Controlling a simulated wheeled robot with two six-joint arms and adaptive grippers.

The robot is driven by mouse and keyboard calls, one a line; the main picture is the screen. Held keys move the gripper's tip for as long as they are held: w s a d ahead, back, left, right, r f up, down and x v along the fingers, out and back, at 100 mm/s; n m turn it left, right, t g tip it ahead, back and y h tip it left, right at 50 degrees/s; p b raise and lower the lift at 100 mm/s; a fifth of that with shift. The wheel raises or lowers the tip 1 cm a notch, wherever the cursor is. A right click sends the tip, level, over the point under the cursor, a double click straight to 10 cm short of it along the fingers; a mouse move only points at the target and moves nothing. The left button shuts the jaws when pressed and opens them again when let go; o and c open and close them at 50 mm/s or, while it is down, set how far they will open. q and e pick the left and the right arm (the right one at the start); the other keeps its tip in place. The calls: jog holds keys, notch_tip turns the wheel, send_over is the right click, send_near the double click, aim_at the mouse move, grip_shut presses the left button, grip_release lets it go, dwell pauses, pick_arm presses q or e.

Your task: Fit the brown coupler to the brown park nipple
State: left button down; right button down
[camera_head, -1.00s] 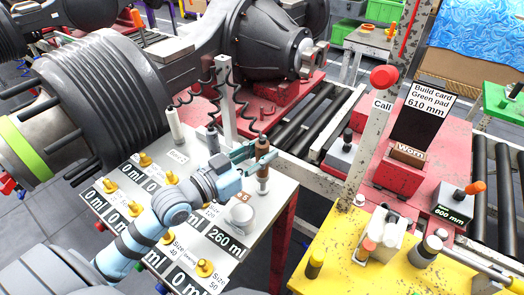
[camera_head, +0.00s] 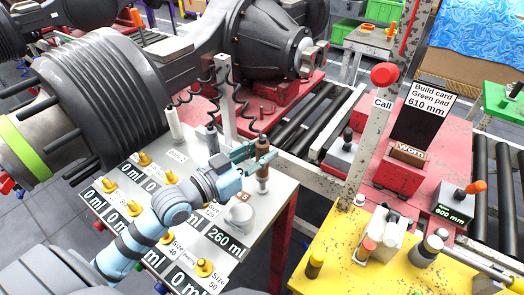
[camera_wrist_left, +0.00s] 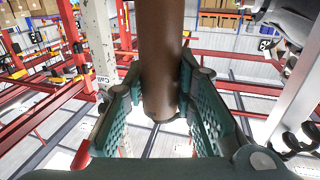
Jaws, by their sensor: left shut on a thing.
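The brown coupler (camera_head: 262,146) stands upright at the right side of the bench top, with a black coiled hose at its upper end. My left gripper (camera_head: 252,154) is shut on it. In the left wrist view the brown coupler (camera_wrist_left: 160,70) is a plain brown cylinder between the two green finger pads (camera_wrist_left: 160,105). Directly below the coupler in the head view is a pale section, then a brown piece (camera_head: 262,187), apparently the brown park nipple. Whether coupler and nipple touch or are engaged cannot be told. My right gripper is not in view.
A white coupler (camera_head: 173,123) and a grey one (camera_head: 212,140) stand to the left beside the grey post (camera_head: 226,100). A roller conveyor (camera_head: 320,125) runs behind; a yellow table (camera_head: 345,270) stands right.

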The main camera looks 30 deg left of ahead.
pick_arm(q)
jog(key=shift+f+b, duration=1.7)
jog(key=shift+f, duration=0.15)
jog(key=c, duration=1.2)
grip_release()
jog(key=shift+c, duration=0.2)
notch_tip(320, 180, up, 10)
jog(key=shift+r, duration=0.1)
